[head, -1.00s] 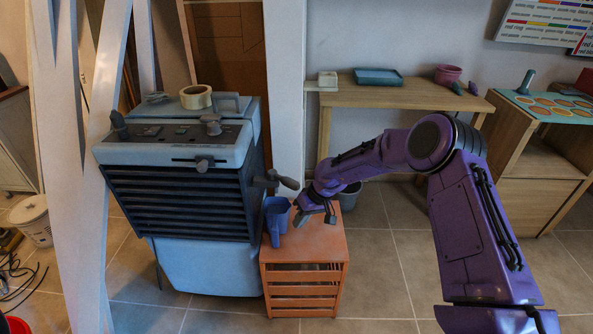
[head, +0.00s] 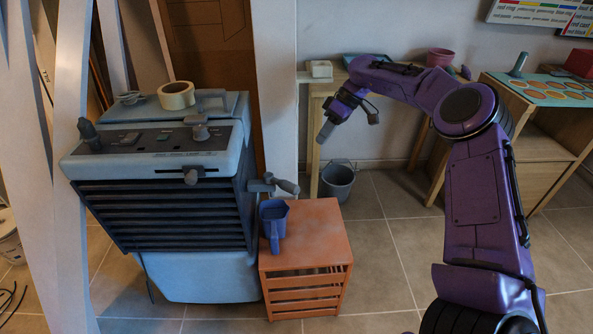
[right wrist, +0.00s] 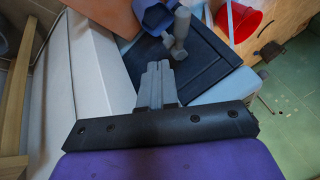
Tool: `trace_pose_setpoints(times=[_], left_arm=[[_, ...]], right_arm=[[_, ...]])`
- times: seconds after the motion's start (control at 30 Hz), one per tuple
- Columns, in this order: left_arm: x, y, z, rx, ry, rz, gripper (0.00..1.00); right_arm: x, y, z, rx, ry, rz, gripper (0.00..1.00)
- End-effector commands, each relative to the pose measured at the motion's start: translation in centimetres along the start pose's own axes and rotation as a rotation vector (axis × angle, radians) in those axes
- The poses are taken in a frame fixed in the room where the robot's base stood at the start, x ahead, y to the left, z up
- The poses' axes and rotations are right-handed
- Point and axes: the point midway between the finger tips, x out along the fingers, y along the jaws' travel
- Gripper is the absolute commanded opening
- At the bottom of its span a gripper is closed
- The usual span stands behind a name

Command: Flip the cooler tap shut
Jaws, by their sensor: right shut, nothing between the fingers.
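The grey cooler (head: 165,145) stands at left with dark slats on its front. Its grey tap (head: 268,184) sticks out from its right side, and the tap's lever points right and slightly down. My left gripper is out of view.
The orange slatted crate (head: 325,235) has free room on top right of the jug. A grey bucket (head: 338,180) stands behind it. A wooden table (head: 395,105) is at the back wall. A tape roll (head: 176,95) lies on the cooler.

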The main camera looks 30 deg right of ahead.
Motion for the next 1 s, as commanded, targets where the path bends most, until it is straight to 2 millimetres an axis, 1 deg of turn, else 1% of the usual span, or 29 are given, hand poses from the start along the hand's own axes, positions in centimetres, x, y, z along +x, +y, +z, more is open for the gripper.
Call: trace_pose_setpoints(times=[0.07, 0.17, 0.27, 0.6, 0.7, 0.8, 1.0], left_arm=[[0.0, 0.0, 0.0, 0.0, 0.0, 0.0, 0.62], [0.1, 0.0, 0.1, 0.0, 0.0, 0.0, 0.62], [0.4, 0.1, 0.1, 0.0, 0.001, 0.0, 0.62], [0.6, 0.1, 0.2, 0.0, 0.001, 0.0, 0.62], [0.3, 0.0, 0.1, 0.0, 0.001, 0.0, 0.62], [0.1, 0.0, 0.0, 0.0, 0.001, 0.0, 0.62], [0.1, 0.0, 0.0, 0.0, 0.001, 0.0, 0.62]], right_arm=[[0.3, 0.1, -0.1, 0.001, -0.002, -0.001, 0.0], [1.3, 0.2, -0.1, 0.003, -0.005, -0.003, 0.0], [3.1, 0.2, -0.1, 0.004, -0.007, -0.003, 0.0], [10.5, 0.1, -0.1, 0.004, -0.007, -0.004, 0.0], [11.4, -1.2, 0.0, 0.001, -0.004, -0.004, 0.0], [12.3, -2.1, 0.3, 0.002, -0.005, -0.002, 0.0], [13.1, -2.8, 0.4, 0.003, -0.004, 0.0, 0.0]])
